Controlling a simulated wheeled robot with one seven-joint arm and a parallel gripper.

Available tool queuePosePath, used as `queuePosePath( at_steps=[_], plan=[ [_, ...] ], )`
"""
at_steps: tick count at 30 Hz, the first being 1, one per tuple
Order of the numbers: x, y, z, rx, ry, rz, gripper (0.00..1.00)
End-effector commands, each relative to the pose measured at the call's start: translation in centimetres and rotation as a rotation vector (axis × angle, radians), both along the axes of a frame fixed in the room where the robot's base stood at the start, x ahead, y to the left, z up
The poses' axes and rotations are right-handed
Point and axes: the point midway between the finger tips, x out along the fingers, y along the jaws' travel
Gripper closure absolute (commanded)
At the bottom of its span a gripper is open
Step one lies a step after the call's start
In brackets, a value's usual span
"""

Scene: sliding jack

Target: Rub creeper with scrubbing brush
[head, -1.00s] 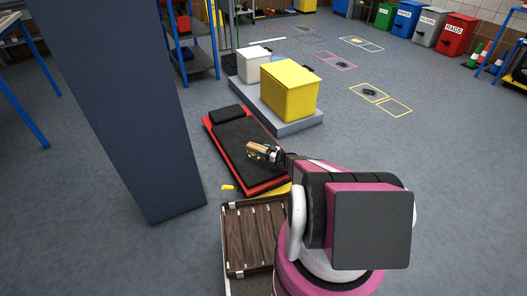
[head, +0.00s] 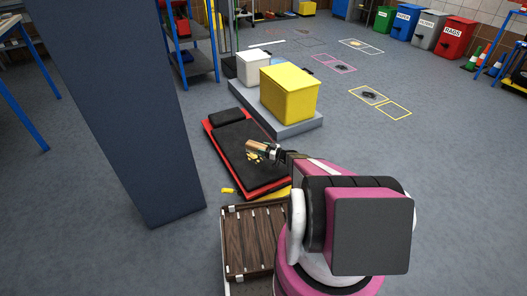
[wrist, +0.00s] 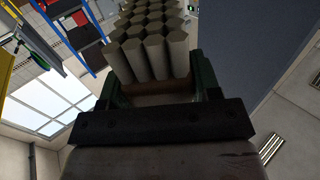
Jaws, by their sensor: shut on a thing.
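The creeper (head: 262,166) lies flat on the floor in the head view, a black padded board with a red edge and a black headrest (head: 227,116) at its far end. My gripper (head: 273,151) is over its right side, shut on the scrubbing brush (head: 256,147). The brush has a wooden back, with pale bristle tufts showing at its near side. I cannot tell whether the tufts touch the pad. In the wrist view, the brush's thick hexagonal bristles (wrist: 155,48) stand out between the fingers (wrist: 163,92).
A grey platform (head: 294,131) with a yellow bin (head: 289,91) and a white bin (head: 253,67) stands behind the creeper. A blue-grey pillar (head: 115,115) rises at left. A wooden-slatted crate (head: 250,241) is close in front. Floor at right is open.

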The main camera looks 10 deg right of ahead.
Motion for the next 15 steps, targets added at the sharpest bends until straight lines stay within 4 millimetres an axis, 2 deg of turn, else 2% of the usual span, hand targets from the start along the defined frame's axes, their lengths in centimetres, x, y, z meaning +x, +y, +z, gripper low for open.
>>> queuePosePath(
  at_steps=[7, 15],
  plan=[
    [0.0, 0.0, 0.7, 0.001, -0.002, 0.0, 0.7],
    [0.0, 0.0, 2.9, 0.0, -0.004, 0.0, 0.7]
  ],
)
